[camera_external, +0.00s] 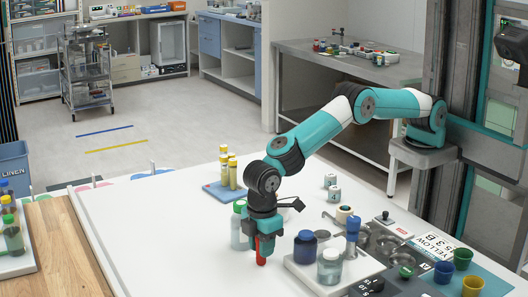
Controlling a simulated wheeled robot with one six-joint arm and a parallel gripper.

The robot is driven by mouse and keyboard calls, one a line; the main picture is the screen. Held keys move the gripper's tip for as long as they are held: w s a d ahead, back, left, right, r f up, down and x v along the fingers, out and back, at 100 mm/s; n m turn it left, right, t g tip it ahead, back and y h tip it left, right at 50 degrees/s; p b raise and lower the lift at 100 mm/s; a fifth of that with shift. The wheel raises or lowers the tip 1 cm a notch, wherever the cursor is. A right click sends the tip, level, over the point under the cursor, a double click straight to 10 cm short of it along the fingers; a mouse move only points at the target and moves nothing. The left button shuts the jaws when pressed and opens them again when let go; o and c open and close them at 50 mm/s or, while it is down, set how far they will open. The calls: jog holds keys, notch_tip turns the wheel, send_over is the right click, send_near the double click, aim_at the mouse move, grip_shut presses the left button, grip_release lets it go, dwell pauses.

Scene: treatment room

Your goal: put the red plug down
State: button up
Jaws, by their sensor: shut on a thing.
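My gripper (264,236) points down over the white table (170,235), near its middle front. It is shut on the red plug (262,253), which hangs upright below the dark jaws. The plug's upper part is hidden by the jaws. Its lower end is at or just above the table top; I cannot tell whether it touches. A clear bottle with a green cap (239,228) stands close to the left of my gripper, partly behind it.
Right of the gripper, a pale tray (293,267) holds a dark blue jar (305,247) and a clear jar (330,266). Yellow-capped tubes (228,172) stand on a blue mat behind. Blue and yellow cups (473,286) are at the right. The table's left side is clear.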

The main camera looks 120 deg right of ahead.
jog(key=shift+f, duration=0.1)
jog(key=o, duration=0.9)
notch_tip(320, 180, up, 12)
jog(key=shift+a+f+b, duration=0.1)
jog(key=shift+f+b, duration=0.05)
jog(key=shift+b, duration=0.65)
jog(key=s+a+r+n+y, duration=0.1)
jog(key=s+a+r, duration=0.1)
jog(key=s+r, duration=0.5)
jog(key=s+a+r+n, duration=0.2)
jog(key=s+r, duration=0.2)
jog(key=s, duration=0.5)
jog(key=s+a+y, duration=0.1)
jog(key=s, duration=0.8)
jog(key=s+n+y, duration=0.1)
jog(key=s, duration=0.9)
jog(key=s+a+n+y+p, duration=0.1)
jog(key=s, duration=0.9)
jog(key=shift+s+a+f, duration=0.1)
jog(key=shift+s+a, duration=0.1)
jog(key=shift+a, duration=0.1)
